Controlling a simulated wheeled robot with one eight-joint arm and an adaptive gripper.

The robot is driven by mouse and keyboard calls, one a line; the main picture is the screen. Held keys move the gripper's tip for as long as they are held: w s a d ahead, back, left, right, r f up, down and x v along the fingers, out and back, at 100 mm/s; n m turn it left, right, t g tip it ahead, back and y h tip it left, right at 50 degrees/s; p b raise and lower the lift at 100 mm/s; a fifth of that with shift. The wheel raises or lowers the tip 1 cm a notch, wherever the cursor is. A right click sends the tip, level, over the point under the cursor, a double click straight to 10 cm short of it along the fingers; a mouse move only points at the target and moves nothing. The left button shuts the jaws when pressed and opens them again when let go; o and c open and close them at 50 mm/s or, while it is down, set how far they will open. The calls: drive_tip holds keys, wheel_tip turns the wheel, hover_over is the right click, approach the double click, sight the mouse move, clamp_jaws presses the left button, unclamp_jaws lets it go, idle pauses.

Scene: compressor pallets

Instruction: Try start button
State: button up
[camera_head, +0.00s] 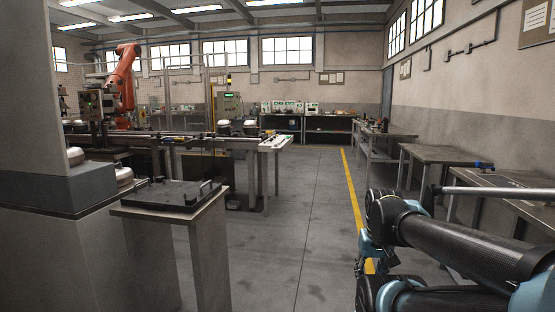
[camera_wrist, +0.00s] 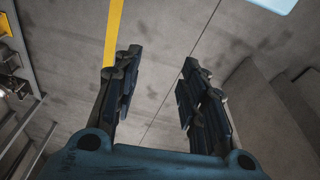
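My gripper (camera_wrist: 156,82) is open and empty in the wrist view, its two dark fingers wide apart above bare floor. In the head view my arm fills the lower right. A control box (camera_head: 97,104) with small buttons stands at the left by the orange robot arm. A grey-green control cabinet (camera_head: 229,107) with a lit green display stands farther back, behind the conveyor line. Both are far from my gripper. The start button itself is too small to single out on either one.
A stand with a black plate (camera_head: 170,194) is close at the left, beside a grey pillar (camera_head: 40,90). The conveyor (camera_head: 180,138) runs across the left middle. Tables (camera_head: 447,153) line the right. The floor aisle (camera_head: 300,220) with a yellow line (camera_head: 353,195) is clear.

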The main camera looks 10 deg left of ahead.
clamp_jaws()
idle(1.1)
